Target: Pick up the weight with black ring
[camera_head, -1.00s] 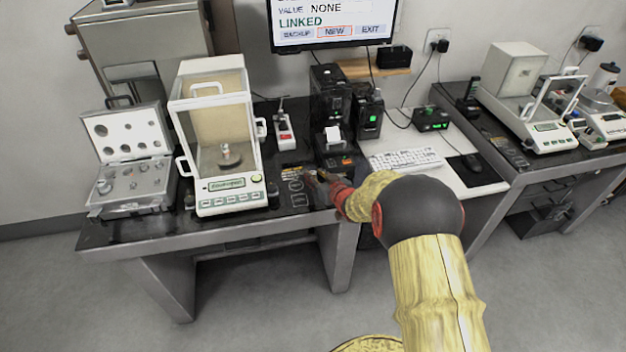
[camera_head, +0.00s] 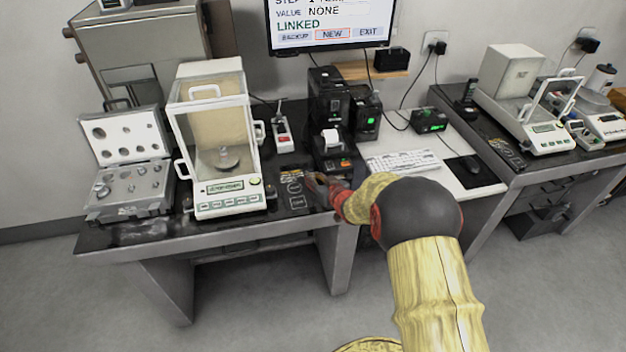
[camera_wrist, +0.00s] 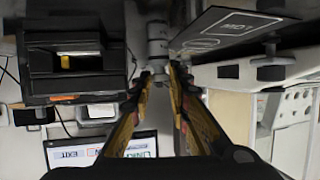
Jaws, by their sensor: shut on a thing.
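My gripper (camera_head: 314,183) is over the right part of the left table, right of the glass-sided balance (camera_head: 228,192). In the wrist view its fingertips (camera_wrist: 160,78) are closed on a grey metal cylindrical weight (camera_wrist: 158,45). The weight shows bands, but I cannot tell for sure whether one is a black ring. In the head view the held weight is too small to make out. The balance pan (camera_head: 223,160) shows no tall weight on it. An open weight case (camera_head: 125,203) with several weights stands left of the balance.
A black printer (camera_head: 328,100) stands close behind my gripper. A keyboard (camera_head: 405,162) lies on the white desk to the right. A monitor (camera_head: 330,25) hangs above. Printed black labels (camera_head: 295,188) lie on the table between balance and gripper.

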